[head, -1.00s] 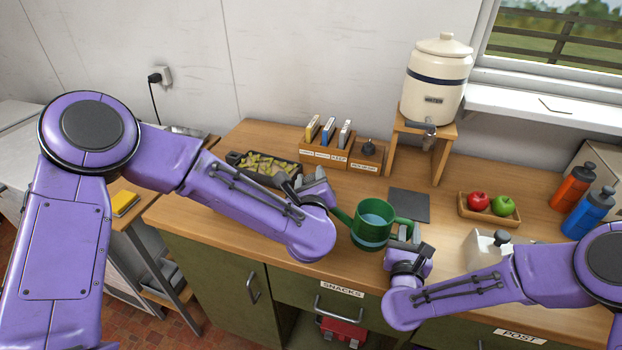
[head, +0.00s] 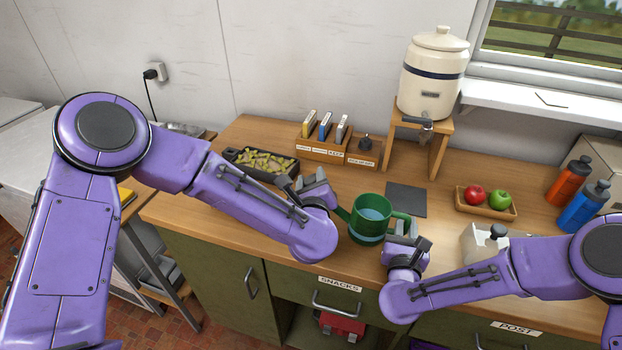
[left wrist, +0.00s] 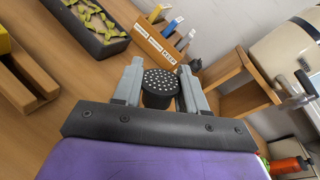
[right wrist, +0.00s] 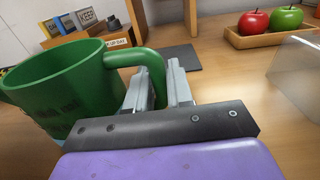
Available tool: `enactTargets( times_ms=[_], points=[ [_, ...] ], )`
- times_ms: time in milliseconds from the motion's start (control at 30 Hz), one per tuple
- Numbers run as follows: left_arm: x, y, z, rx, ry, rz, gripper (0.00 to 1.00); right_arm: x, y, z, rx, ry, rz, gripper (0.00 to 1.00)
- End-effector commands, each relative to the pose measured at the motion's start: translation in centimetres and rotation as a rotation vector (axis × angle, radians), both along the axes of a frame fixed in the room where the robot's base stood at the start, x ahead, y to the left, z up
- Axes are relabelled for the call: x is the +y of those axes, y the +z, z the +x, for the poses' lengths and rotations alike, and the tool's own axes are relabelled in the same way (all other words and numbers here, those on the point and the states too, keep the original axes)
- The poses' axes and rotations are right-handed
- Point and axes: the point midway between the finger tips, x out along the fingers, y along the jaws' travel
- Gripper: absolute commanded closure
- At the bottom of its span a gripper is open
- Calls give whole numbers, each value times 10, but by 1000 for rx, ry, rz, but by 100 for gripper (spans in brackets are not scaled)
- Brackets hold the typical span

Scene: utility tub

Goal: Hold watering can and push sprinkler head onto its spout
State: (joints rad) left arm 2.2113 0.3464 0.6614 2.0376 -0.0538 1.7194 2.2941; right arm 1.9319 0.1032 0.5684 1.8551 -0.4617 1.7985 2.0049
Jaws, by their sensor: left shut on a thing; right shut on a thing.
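The green watering can (head: 365,236) is at the counter's front, with pale blue inside its top in the head view. Its short spout (head: 342,213) points left, towards my left gripper. My right gripper (head: 404,229) is shut on the can's handle (right wrist: 152,66), on the can's right side. My left gripper (head: 318,186) is left of the can, shut on the black sprinkler head (left wrist: 160,84). The head's round face with white holes shows between the fingers in the left wrist view. The head view does not clearly show the sprinkler head or its distance from the spout tip.
A dark tray of yellow-green pieces (head: 290,176) and a wooden card holder (head: 322,148) stand behind my left gripper. A dark mat (head: 406,199) lies behind the can. A crock (head: 433,80) stands behind.

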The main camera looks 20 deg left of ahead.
Motion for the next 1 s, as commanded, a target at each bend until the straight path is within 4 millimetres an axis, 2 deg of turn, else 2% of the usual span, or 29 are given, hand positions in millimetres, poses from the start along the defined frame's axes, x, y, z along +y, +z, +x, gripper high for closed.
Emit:
enactTargets(
  times_ms=[367,400,467,800,867,1000],
  points=[
    [-1,-1,0,1,0,0,85,1,1,0,-2,1,3,100],
    [-1,-1,0,1,0,0,45,1,1,0,-3,1,3,100],
    [-1,-1,0,1,0,0,29,1,1,0,-3,1,3,100],
    [-2,0,-5,0,0,0,29,0,1,0,-2,0,2,100],
    [-5,1,-13,1,-3,-1,29,0,1,0,-2,0,2,100],
    [-15,6,-45,1,-5,1,29,0,1,0,-2,0,2,100]
  ],
)
